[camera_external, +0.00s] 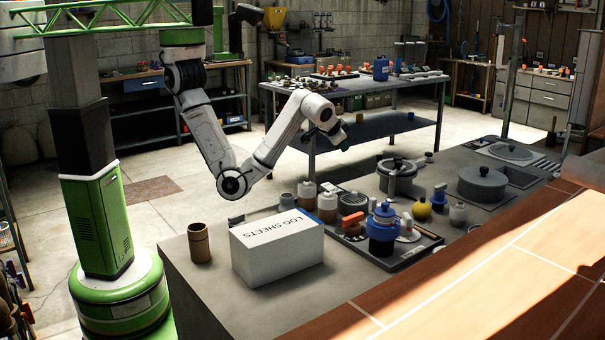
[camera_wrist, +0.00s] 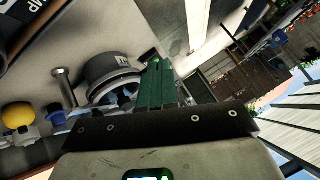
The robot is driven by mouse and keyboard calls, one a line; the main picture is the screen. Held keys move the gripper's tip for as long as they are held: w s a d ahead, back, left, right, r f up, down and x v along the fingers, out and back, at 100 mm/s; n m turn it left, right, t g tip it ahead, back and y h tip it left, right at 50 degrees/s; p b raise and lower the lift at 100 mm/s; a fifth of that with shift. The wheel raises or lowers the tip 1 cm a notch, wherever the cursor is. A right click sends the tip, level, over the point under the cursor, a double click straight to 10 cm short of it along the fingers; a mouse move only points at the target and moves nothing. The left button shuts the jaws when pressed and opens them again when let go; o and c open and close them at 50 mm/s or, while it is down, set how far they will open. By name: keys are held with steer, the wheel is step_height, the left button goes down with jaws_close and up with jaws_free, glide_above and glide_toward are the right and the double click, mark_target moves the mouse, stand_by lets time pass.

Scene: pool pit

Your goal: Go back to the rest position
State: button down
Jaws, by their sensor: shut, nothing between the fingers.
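My gripper (camera_external: 338,138) is in the air above the far side of the grey counter (camera_external: 190,280), at the end of my bent white arm. In the wrist view its green fingers (camera_wrist: 156,85) are together with nothing between them. The gripper is small and dark in the external view. It touches nothing that I can see.
Below are a white LOG SHEETS box (camera_external: 277,250), a brown cylinder (camera_external: 199,242), a tray with a blue-topped jar (camera_external: 383,228), a yellow ball-shaped item (camera_external: 422,209) and a grey lidded pot (camera_external: 482,184). A workbench (camera_external: 350,85) stands behind. Open floor lies left of the counter.

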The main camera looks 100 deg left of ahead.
steer(key=s+a+f+m+g+h+p, duration=0.1)
steer(key=s+f+m, duration=0.2)
steer(key=s+f, duration=0.55)
steer(key=s+f+m+g, duration=0.1)
steer(key=s+f+m, duration=0.1)
steer(key=s+f, duration=0.65)
steer(key=s+d+f+h+b, duration=0.1)
steer(key=s+d+f+h, duration=0.2)
steer(key=s+d+f, duration=0.2)
steer(key=s+d+f+m+g+h+b, duration=0.1)
steer(key=s+d+f+h, duration=0.3)
steer(key=d, duration=0.7)
steer(key=s+f+b, duration=0.1)
steer(key=s+f, duration=0.1)
steer(key=s, duration=0.1)
steer(key=shift+s+d+f+b, duration=0.15)
steer(key=shift+b, duration=0.15)
steer(key=c, duration=1.9)
jaws_free()
